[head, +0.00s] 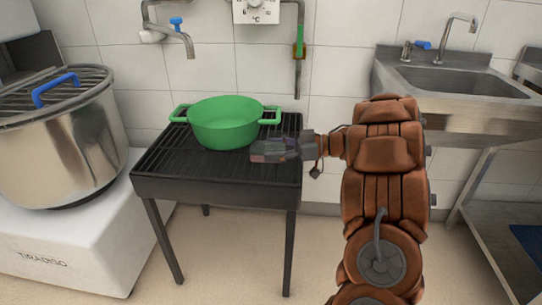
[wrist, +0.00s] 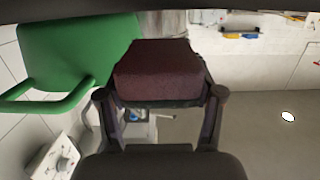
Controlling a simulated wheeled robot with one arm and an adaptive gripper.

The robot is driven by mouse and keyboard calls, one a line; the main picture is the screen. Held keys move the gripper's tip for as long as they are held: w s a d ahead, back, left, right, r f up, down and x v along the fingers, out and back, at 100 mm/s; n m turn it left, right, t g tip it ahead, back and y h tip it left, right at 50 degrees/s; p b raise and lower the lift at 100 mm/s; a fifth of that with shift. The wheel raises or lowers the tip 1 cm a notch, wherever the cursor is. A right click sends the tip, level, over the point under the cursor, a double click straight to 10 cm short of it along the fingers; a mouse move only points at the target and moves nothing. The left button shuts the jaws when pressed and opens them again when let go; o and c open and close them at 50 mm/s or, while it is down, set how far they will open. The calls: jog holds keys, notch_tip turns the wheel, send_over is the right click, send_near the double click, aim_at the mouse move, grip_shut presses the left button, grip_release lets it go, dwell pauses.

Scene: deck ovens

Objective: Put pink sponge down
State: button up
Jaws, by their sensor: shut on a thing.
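The sponge (wrist: 157,72) shows in the wrist view as a dark reddish-pink block between the two fingers of my gripper (wrist: 160,98). The gripper is shut on it. In the head view my gripper (head: 278,150) reaches in from the right over the right part of a black slatted stand (head: 190,172), close to the right side of a green pot (head: 224,125). The sponge is hard to make out there among the dark fingers. I cannot tell whether it touches the slats.
The green pot, with two side handles, stands on the back of the stand. The front left slats are bare. A large steel pot (head: 65,140) with a blue-handled grate is at left. A steel sink (head: 460,82) is at right. A tap (head: 180,38) hangs behind.

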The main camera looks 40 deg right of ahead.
jog(key=shift+w+d+f, duration=0.1)
jog(key=shift+w+d, duration=0.1)
jog(key=shift+w, duration=0.4)
jog(key=shift+w+d+f, duration=0.1)
jog(key=shift+w+d, duration=0.1)
jog(key=shift+w, duration=0.35)
jog(key=shift+w+d+f+b, duration=0.1)
jog(key=shift+w+f+b, duration=0.15)
jog(key=shift+f, duration=0.55)
jog(key=shift+w+d+f+b, duration=0.1)
jog(key=shift+w+f+b, duration=0.15)
jog(key=shift+f, duration=0.5)
jog(key=o, duration=0.7)
jog(key=shift+f, duration=0.15)
jog(key=shift+o, duration=0.2)
jog(key=shift+f+b, duration=0.2)
jog(key=shift+b, duration=0.65)
